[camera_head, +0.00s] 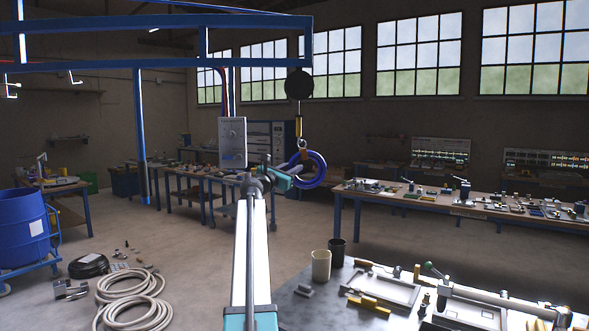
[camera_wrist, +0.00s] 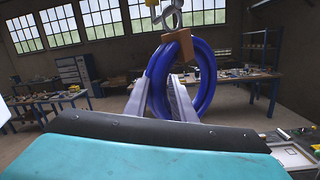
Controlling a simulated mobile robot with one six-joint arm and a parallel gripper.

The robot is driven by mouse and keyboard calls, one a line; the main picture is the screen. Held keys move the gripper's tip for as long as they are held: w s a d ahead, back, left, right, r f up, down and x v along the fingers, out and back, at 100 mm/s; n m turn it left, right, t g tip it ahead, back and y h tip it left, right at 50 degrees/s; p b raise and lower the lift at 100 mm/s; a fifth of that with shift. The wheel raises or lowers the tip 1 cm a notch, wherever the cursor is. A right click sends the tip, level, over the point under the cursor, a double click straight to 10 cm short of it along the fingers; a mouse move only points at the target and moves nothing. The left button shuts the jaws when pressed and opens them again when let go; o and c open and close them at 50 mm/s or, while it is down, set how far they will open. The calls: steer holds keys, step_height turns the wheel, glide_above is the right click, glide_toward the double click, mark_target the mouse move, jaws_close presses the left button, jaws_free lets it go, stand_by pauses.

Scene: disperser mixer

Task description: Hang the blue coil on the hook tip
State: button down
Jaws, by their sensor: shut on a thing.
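The blue coil (camera_head: 321,168) is held upright in front of my gripper (camera_head: 292,171). In the wrist view the coil (camera_wrist: 206,80) stands as a ring between the two pale fingers of my gripper (camera_wrist: 157,84), which are shut on its near side. A brown block or band (camera_wrist: 181,47) wraps the coil's top. The silver hook (camera_wrist: 168,16) hangs just above that top; it also shows in the head view (camera_head: 302,143), below a yellow piece (camera_head: 298,126). I cannot tell whether the hook tip passes inside the ring or touches it.
A dark round block (camera_head: 299,84) hangs above the hook, under a blue overhead frame (camera_head: 200,64). A grey control box (camera_head: 232,142) hangs to the left. A bench with trays and cups (camera_head: 321,265) is at the lower right. Pale hoses (camera_head: 133,300) lie on the floor.

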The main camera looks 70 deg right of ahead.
steer(key=shift+d+f, duration=0.1)
steer(key=shift+f, duration=0.05)
stand_by(0.7)
steer(key=c, duration=1.4)
jaws_free()
steer(key=shift+f, duration=0.2)
steer(key=shift+w+a, duration=0.25)
steer(key=shift+a, duration=0.4)
steer(key=b+v, duration=0.3)
steer(key=v, duration=0.9)
steer(key=shift+a+b, duration=0.25)
steer(key=shift+b, duration=0.05)
steer(key=shift+r, duration=0.15)
